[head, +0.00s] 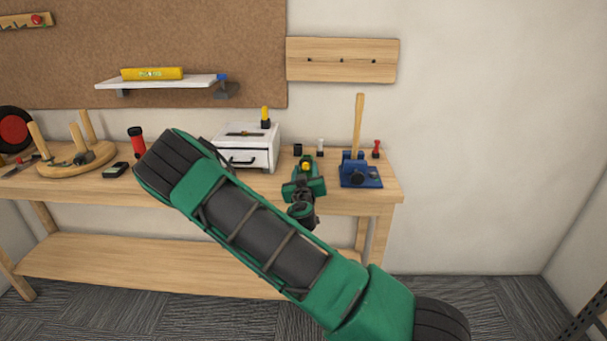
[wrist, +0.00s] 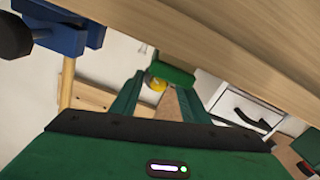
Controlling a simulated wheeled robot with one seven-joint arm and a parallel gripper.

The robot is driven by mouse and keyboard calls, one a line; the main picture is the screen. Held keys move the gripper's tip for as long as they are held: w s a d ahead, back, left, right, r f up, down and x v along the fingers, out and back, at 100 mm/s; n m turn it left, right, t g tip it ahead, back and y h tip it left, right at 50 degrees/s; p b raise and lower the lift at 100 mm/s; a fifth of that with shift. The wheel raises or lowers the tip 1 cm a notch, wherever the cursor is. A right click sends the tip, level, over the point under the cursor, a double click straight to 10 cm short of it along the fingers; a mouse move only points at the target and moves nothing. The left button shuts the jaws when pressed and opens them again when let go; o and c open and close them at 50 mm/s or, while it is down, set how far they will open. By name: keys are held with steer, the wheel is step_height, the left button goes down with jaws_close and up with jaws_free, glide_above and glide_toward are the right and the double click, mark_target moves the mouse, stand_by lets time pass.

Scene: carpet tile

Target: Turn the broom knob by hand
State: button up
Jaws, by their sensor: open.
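A blue block (head: 360,173) with an upright wooden handle (head: 358,124) stands near the bench's right end. A dark round knob (head: 361,174) sits on its front. In the wrist view, which is upside down, the blue block (wrist: 62,32) is at upper left, and its dark knob (wrist: 12,37) is partly cut off by the edge. My gripper (head: 304,180) is at the bench's front, left of the blue block and apart from the knob. In the wrist view its green fingers (wrist: 162,86) are spread, with nothing seen held between them.
A white drawer box (head: 247,147) stands left of my gripper. A small green and yellow thing (wrist: 172,75) shows beyond the fingers. Small dark, white and red items stand behind on the wooden bench (head: 340,197). A peg rail (head: 342,60) hangs above.

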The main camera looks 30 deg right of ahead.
steer(key=v, duration=1)
steer(key=shift+s+a, duration=0.25)
steer(key=shift+a, duration=0.05)
